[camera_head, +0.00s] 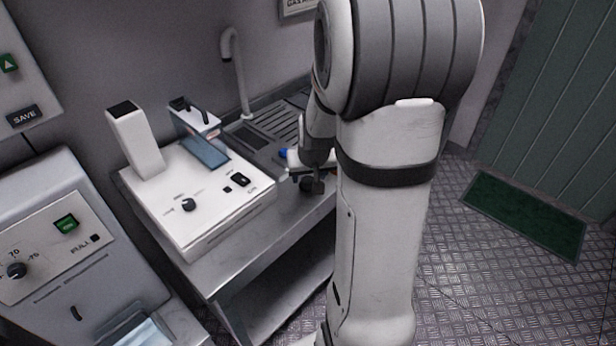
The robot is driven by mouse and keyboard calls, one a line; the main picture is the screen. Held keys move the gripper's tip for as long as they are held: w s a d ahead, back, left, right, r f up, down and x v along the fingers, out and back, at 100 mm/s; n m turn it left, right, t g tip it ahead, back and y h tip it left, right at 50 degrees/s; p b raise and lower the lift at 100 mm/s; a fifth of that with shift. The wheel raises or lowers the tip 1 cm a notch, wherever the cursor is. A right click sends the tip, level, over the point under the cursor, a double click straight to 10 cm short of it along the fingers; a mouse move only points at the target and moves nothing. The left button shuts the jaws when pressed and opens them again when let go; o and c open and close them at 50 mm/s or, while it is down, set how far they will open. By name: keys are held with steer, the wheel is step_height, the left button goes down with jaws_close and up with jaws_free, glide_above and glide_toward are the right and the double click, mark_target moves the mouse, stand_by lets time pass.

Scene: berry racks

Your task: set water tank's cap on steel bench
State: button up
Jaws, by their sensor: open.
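The water tank (205,150) is a blue, see-through box standing in the white machine (190,222). Its top is pale with small dark parts; I cannot tell whether a cap sits on it. My gripper (304,181) is low over the steel bench (262,262), right of the machine, and its jaws are open. A small dark round thing (307,187) shows at the fingertips, at the bench top. It may be the cap, but it is too small and partly covered to be sure. My arm hides the bench's right end.
A sink with a ribbed drainer (283,126) and a tall tap (238,72) lies behind the machine. A grey machine with a green switch (66,223) stands at left. A green mat (525,213) lies on the open metal floor at right. The bench's front strip is clear.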

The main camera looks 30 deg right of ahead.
steer(key=d+v, duration=0.1)
steer(key=v, duration=0.8)
steer(key=s+a+r+n+p, duration=0.1)
steer(key=s+a+r+p, duration=0.1)
steer(key=s+a, duration=0.5)
steer(key=s+a+r+n+g+y+p, duration=0.1)
steer(key=s+a+r+n+p, duration=0.1)
steer(key=s+a+r, duration=0.3)
steer(key=shift+s+a+g, duration=0.3)
steer(key=shift+s+a, duration=0.65)
steer(key=shift+s, duration=0.3)
